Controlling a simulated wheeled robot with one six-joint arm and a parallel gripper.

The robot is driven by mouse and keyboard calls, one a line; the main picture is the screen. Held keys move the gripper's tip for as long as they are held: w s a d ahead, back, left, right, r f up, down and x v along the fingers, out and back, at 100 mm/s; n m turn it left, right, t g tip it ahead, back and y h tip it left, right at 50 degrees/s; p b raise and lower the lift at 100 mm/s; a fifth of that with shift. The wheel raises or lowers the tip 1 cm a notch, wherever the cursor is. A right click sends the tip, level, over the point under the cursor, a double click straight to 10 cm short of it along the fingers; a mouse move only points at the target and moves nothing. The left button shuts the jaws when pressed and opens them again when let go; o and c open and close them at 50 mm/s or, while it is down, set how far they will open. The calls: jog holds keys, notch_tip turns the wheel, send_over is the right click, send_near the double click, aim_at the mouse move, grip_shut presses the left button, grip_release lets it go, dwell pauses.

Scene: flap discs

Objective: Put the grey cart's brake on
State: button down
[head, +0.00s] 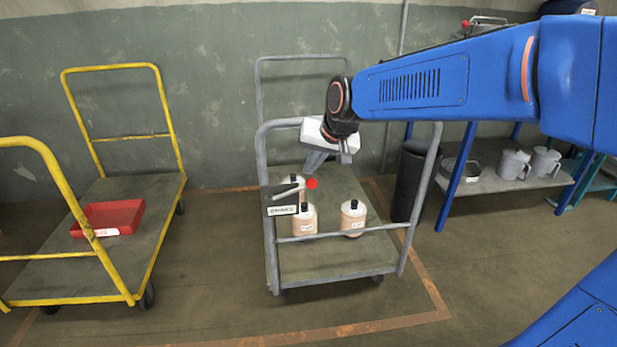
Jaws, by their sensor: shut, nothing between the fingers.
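The grey cart (340,271) stands in the middle of the head view, inside an orange floor outline. On its near left upright is a dark plate with a label (283,210), which seems to read "BRAKE". A brake lever (290,190) with a red knob (311,183) sits at this plate, lying close to level and pointing right. My gripper (313,170) is shut and empty. It points down just above the lever and red knob. I cannot tell whether it touches them. Several bottles with black caps (352,218) stand on the cart, one partly hidden behind the lever.
A yellow cart (150,215) with a red tray (108,217) stands at the left. A dark bin (408,182) stands right behind the grey cart. A blue-legged shelf (490,178) with pots and jugs is at the right. The floor in front is clear.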

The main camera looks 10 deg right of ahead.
jog(key=s+d+r, duration=0.4)
jog(key=d+r, duration=0.1)
jog(key=r, duration=0.1)
jog(key=shift+d, duration=0.1)
jog(key=s+d+f+h, duration=0.1)
jog(key=s+d+f, duration=0.2)
jog(key=s, duration=0.5)
jog(key=s+d+f+n+h, duration=0.1)
jog(key=s+d+f, duration=0.3)
jog(key=s, duration=0.4)
jog(key=s+d+f+g, duration=0.1)
jog(key=s+d+f, duration=0.3)
jog(key=s, duration=0.5)
jog(key=shift+f+n+h, duration=0.3)
jog(key=shift+f+h, duration=0.1)
jog(key=shift+f, duration=0.4)
jog(key=shift+d, duration=0.1)
